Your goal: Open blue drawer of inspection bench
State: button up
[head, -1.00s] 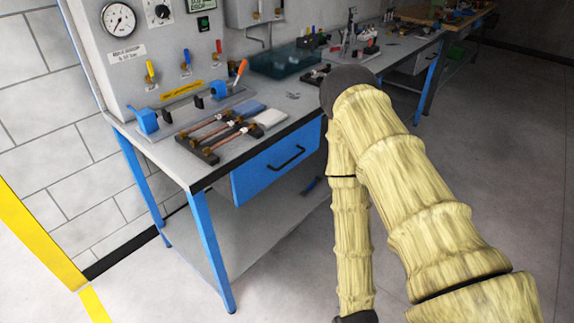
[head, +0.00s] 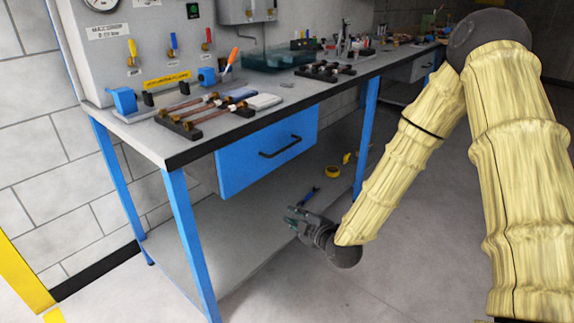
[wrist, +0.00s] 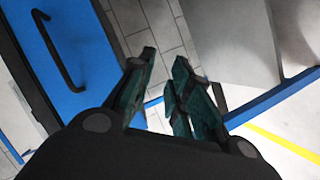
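The blue drawer (head: 240,160) sits under the top of the inspection bench (head: 150,140) and looks shut. Its black bar handle (head: 281,146) is on the front; in the wrist view the drawer front (wrist: 85,50) and handle (wrist: 55,45) are at upper left. My gripper (head: 291,216) is below the drawer's right part, apart from the handle, with its fingers pointing left. In the wrist view its two teal fingers (wrist: 166,56) are spread with an empty gap between them.
A lower shelf (head: 215,235) holds a yellow tape roll (head: 333,171) and a blue-handled tool (head: 309,196). Blue legs (head: 190,240) stand at the bench's corners. Copper tubes on black racks (head: 190,115) lie on top. The floor in front is clear.

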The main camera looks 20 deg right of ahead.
jog(key=w+d+r+n+t+b, duration=0.25)
jog(key=w+r+t+b, duration=0.2)
jog(key=r, duration=0.25)
jog(key=n+t+b, duration=0.1)
jog(key=n+b, duration=0.2)
send_near(287, 148)
jog(key=shift+y, duration=0.4)
jog(key=x, duration=0.3)
jog(key=b+x, duration=0.1)
jog(key=x, duration=0.3)
jog(key=b+x, duration=0.1)
jog(key=x, duration=0.2)
jog(key=shift+w+d+f, duration=0.15)
jog(key=shift+w+d, duration=0.05)
jog(key=shift+w, duration=0.2)
grip_shut()
